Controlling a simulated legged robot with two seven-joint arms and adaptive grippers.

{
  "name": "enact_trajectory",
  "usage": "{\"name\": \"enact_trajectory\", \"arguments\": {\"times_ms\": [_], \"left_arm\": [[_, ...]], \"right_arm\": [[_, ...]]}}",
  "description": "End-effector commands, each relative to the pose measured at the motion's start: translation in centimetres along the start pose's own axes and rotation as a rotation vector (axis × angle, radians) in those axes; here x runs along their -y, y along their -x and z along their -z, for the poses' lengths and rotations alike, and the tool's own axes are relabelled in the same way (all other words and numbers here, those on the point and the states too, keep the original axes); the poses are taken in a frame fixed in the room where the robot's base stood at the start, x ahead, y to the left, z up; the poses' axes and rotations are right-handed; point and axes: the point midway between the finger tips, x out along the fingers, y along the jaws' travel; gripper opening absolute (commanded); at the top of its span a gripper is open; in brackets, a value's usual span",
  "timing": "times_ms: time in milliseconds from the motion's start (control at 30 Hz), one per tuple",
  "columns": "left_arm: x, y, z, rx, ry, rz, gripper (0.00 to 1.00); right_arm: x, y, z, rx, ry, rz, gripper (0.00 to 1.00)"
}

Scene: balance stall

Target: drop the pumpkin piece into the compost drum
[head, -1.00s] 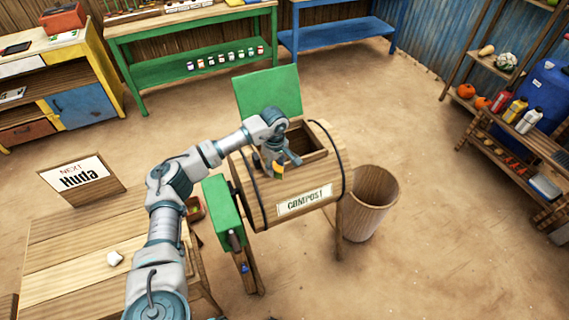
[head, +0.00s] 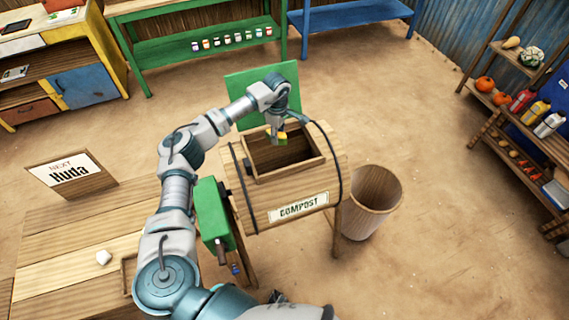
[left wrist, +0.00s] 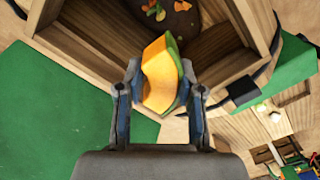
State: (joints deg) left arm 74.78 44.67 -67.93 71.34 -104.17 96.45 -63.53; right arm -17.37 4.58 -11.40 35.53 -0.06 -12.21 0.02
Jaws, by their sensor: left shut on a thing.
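The pumpkin piece (left wrist: 158,75) is orange with a green rind. My left gripper (left wrist: 158,92) is shut on it, with one finger on each side. In the head view the piece (head: 283,137) shows small below my left gripper (head: 277,130), over the opening of the compost drum (head: 258,208). The drum is wooden, with a COMPOST label on its front and its green lid standing open behind. In the left wrist view the drum's wooden opening rim (left wrist: 85,60) surrounds a dark inside, with scraps at the bottom. My right gripper is not in view.
An empty-looking wooden barrel (head: 372,205) stands right of the drum. A table with a Huda sign (head: 72,175) and a white lump (head: 103,257) is at left. Shelves with pumpkins (head: 486,84) and bottles stand at right.

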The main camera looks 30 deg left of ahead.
Motion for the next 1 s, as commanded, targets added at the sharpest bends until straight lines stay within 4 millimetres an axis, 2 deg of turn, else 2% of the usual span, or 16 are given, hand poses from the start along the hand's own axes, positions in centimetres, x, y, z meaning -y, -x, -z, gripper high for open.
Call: {"name": "enact_trajectory", "arguments": {"times_ms": [33,233,300,500,833,867,967,1000], "left_arm": [[0.0,-1.0,0.0,0.000,0.000,0.001,0.03],[-0.1,-4.0,-0.1,0.000,-0.001,0.003,0.03],[-0.2,-4.4,-0.1,0.001,0.000,0.003,0.03],[-0.2,-5.3,0.0,0.001,-0.001,0.003,0.03],[-0.2,-5.3,0.0,0.000,-0.001,0.002,0.03],[-0.2,-5.3,0.0,0.000,-0.001,0.002,0.39],[-0.2,-5.3,0.0,0.000,-0.001,0.002,0.64],[-0.2,-5.3,0.0,0.000,-0.001,0.002,0.66]], "right_arm": [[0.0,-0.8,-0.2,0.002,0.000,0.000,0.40],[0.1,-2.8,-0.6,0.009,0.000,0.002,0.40],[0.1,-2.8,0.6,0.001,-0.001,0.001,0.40],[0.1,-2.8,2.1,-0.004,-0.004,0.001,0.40],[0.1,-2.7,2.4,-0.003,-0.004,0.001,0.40],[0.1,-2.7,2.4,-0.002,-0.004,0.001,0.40],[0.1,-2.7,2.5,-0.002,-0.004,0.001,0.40],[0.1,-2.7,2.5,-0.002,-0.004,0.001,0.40]]}}
